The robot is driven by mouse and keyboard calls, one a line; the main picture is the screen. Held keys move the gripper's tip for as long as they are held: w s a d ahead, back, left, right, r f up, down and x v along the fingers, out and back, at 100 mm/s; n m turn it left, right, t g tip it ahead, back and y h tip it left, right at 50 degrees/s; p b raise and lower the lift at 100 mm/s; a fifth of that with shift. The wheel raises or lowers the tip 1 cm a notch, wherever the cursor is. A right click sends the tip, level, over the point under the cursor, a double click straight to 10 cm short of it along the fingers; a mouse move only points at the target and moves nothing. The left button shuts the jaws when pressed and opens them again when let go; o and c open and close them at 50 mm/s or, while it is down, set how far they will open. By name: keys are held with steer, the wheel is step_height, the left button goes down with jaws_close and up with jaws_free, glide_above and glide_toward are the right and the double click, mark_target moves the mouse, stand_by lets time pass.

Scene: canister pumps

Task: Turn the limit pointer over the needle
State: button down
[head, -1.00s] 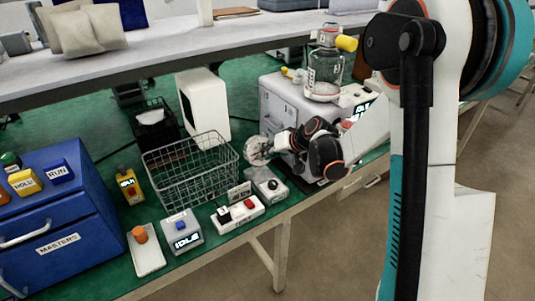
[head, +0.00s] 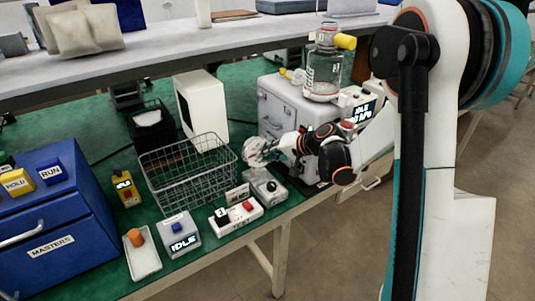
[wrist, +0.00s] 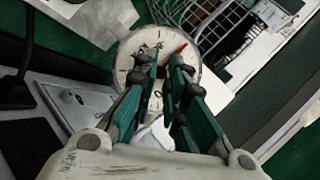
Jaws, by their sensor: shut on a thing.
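A round white dial gauge (wrist: 157,42) faces me in the wrist view, with dark marks on its face. In the head view the gauge (head: 254,153) stands between the wire basket and the grey cabinet. A red pointer (wrist: 181,48) shows at the right of the dial, beside my right fingertip. My gripper (wrist: 166,70) is in front of the dial, its two green fingers close around something at the dial's middle, most likely the limit pointer's hub. The fingers hide the dial centre, and I cannot make out the needle.
A wire basket (head: 187,178) stands left of the gauge. A grey box with a black knob (head: 266,187) sits in front. A grey cabinet (head: 277,105) with a glass jar (head: 323,73) stands behind my gripper. The bench's front edge is close.

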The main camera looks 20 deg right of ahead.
steer(key=c, duration=1.6)
jaws_free()
steer(key=v, duration=1.2)
